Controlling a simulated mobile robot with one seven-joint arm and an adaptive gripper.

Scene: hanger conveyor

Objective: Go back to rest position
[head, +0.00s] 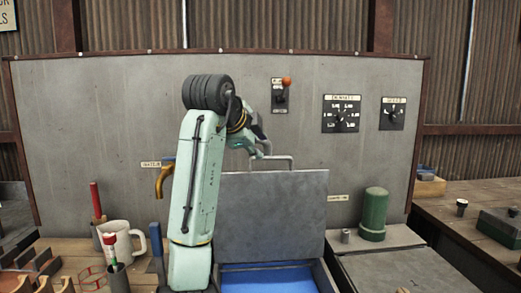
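My gripper (254,148) is at the end of my pale green arm, in front of the grey back panel (120,100). It is small in the head view and partly hidden by my own arm, so I cannot tell whether its fingers are open or shut. It appears just above and left of the grey handle (290,160) on the upright grey lid (285,210). I cannot tell whether it touches the handle. Nothing is visibly held.
Below the lid is a blue-lined box (268,279). A white mug (119,242), a red-handled tool (96,198) and an orange-yellow hook-like piece (163,180) are left of my arm. A green cylinder (374,214) stands right. Dials (341,114) and an orange-topped switch (280,97) are on the panel.

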